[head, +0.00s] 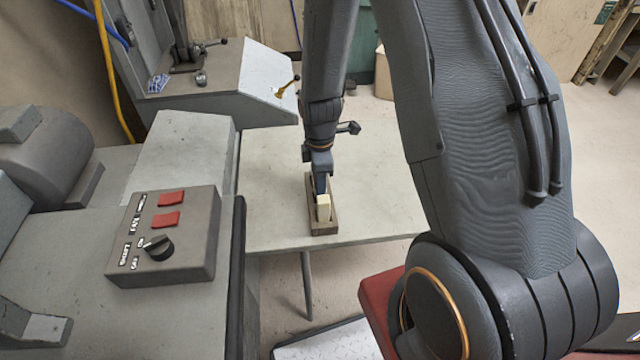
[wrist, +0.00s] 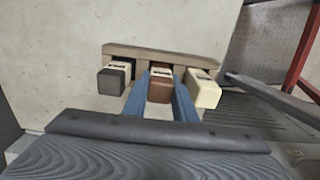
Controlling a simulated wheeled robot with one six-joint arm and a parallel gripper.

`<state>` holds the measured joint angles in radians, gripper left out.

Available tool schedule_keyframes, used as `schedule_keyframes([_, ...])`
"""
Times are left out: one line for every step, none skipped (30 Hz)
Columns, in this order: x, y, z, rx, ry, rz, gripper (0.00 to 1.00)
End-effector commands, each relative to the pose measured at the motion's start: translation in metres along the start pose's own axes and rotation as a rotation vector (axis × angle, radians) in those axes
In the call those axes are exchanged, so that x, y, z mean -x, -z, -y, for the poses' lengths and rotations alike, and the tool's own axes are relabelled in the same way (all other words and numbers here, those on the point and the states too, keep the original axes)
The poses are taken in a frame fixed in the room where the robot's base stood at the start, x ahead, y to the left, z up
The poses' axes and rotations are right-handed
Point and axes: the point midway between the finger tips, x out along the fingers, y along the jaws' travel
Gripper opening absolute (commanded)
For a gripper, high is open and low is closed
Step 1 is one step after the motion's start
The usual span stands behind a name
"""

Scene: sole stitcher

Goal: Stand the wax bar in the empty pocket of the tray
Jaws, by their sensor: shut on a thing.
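The tray (wrist: 125,50) is a narrow brown holder on the table; it also shows in the head view (head: 332,228). In the wrist view, a dark bar (wrist: 112,79) stands at its left, and a cream bar (wrist: 204,90) at its right. My gripper (wrist: 161,88) is shut on a brown bar (wrist: 159,90), apparently the wax bar, lined up with the middle pocket between them. I cannot tell how deep the brown bar sits. In the head view, my gripper (head: 320,182) is over the tray and hides much of it; the cream bar (head: 323,208) shows at the near end.
The tray stands on a pale grey table (head: 275,180) with free room on both sides. A control box (head: 165,235) with red switches and a black knob is on the machine at the left. A red thing (head: 380,305) is near my arm's base.

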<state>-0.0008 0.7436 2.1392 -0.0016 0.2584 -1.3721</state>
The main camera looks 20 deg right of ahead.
Motion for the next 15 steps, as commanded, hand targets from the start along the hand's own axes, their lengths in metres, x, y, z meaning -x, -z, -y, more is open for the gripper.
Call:
schedule_keyframes([-0.0008, 0.0, 0.0001, 0.0, 0.0, 0.0, 0.01])
schedule_keyframes([-0.0018, 0.0, 0.0001, 0.0, 0.0, 0.0, 0.01])
schedule_keyframes([-0.0031, 0.0, 0.0001, 0.0, 0.001, 0.0, 0.01])
schedule_keyframes([-0.0034, 0.0, 0.0001, 0.0, 0.0, 0.0, 0.26])
schedule_keyframes([-0.003, 0.0, 0.0001, 0.0, 0.0, 0.0, 0.31])
schedule_keyframes([-0.0029, 0.0, 0.0001, 0.0, 0.0, 0.0, 0.38])
schedule_keyframes([-0.0028, 0.0, 0.0002, 0.0, 0.0, 0.0, 0.43])
schedule_keyframes([-0.0028, 0.0, 0.0002, 0.0, 0.0, 0.0, 0.43])
schedule_keyframes([-0.0027, 0.0, 0.0002, 0.0, 0.0, 0.0, 0.43])
schedule_keyframes([-0.0027, 0.0, 0.0002, 0.0, 0.0, 0.0, 0.43])
schedule_keyframes([-0.0027, 0.0, 0.0002, 0.0, 0.0, 0.0, 0.43])
schedule_keyframes([-0.0027, 0.0, 0.0002, 0.0, 0.0, 0.0, 0.43])
schedule_keyframes([-0.0027, 0.0, 0.0002, 0.0, 0.0, 0.0, 0.43])
schedule_keyframes([-0.0026, 0.0, 0.0002, 0.0, 0.0, 0.0, 0.43])
schedule_keyframes([-0.0024, 0.0, 0.0002, 0.0, 0.0, 0.0, 0.43])
